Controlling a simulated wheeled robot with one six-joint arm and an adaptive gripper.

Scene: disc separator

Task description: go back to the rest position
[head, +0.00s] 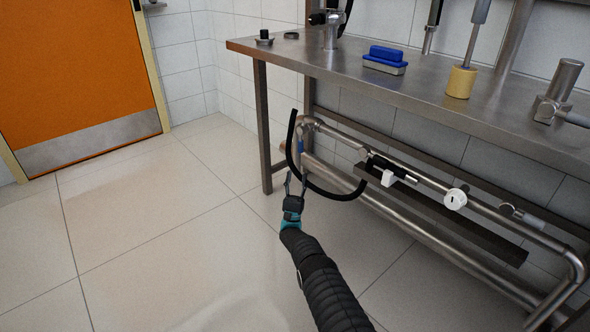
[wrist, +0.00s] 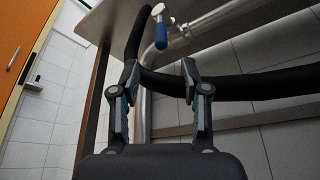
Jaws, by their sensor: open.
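My gripper (head: 294,182) is at the end of my black-sleeved arm, low in front of the steel table. Its two fingers stand apart and hold nothing in the wrist view (wrist: 160,78). A black curved hose (head: 335,196) hangs from the pipework under the table, right at the fingertips in the head view. In the wrist view the hose (wrist: 250,84) crosses at the fingertips; I cannot tell whether it touches them.
The steel table (head: 400,85) carries a blue brush (head: 386,55) and a yellow-based tool (head: 461,82). Steel pipes (head: 430,182) run below it. A table leg (head: 263,125) stands near my gripper. Open tiled floor (head: 150,240) lies left, towards an orange door (head: 70,70).

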